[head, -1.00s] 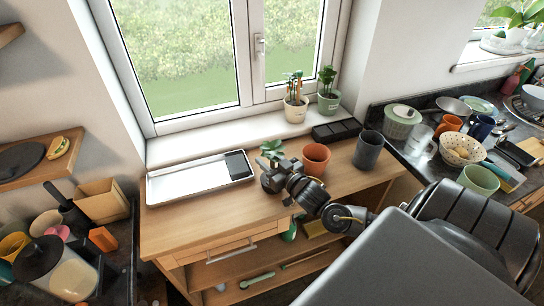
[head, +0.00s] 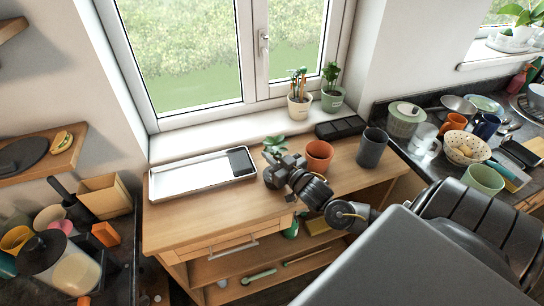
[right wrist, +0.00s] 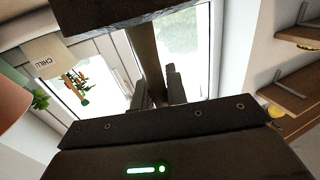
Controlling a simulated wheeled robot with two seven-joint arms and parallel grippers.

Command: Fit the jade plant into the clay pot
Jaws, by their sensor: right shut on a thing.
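The jade plant (head: 275,143), with green leaves, stands up just above my right gripper (head: 274,166) in the head view. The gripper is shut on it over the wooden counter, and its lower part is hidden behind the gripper. In the right wrist view the dark fingers (right wrist: 157,92) show, but I cannot make out the plant there. The orange-brown clay pot (head: 319,156) stands upright on the counter, just right of the gripper and apart from the plant. Part of it shows at the left edge of the right wrist view (right wrist: 10,100). My left gripper is not in view.
A white tray (head: 190,181) with a dark flat item (head: 240,161) lies left of the gripper. A dark grey cup (head: 371,148) stands right of the clay pot. A black divided tray (head: 338,129) and two potted plants (head: 299,106) are behind. The counter's front left is clear.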

